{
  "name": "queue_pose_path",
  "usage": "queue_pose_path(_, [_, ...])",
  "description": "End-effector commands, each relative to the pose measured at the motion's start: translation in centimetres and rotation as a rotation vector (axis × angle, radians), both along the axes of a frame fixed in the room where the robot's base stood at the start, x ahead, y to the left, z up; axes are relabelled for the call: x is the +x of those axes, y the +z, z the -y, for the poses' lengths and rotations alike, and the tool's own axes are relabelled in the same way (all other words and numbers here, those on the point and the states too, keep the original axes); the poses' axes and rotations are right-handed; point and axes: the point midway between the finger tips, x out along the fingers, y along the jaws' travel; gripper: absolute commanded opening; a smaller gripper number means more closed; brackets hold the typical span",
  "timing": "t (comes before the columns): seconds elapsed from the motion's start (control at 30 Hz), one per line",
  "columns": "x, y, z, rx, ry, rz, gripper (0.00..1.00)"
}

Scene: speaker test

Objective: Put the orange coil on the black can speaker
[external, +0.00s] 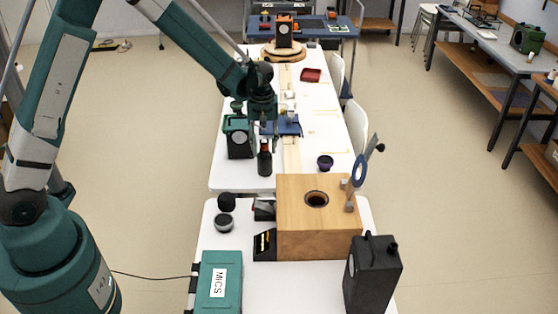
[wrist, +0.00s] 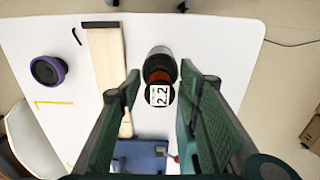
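The orange coil (wrist: 158,76) shows in the wrist view as an orange-brown band with a dark end bearing a white "2.2" label. It appears to stand on the dark upright can (wrist: 159,53), likely the black can speaker. In the external view the can (external: 264,164) stands near the table's front edge, with a reddish band at its top. My gripper (wrist: 160,68) is open, its fingers either side of the coil with visible gaps. In the external view my gripper (external: 262,136) is directly over the can. The exact height and the contact below the coil are unclear.
A green box speaker (external: 238,136) stands close left of the can. A blue tray (external: 286,126) and wooden strip (external: 291,156) lie behind and right. A purple-rimmed cup (external: 325,162) is to the right. A wooden box (external: 318,225) stands on the front table.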

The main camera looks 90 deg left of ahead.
Motion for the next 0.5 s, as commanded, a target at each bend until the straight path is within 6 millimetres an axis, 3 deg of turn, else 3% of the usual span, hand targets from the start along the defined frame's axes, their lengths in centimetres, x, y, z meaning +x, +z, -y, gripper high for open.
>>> queue_pose_path(0.27, [0.0,1.6,0.0,0.000,0.000,0.000,0.35])
queue_pose_path(0.5, [-0.1,4.7,0.0,0.000,0.000,0.000,0.35])
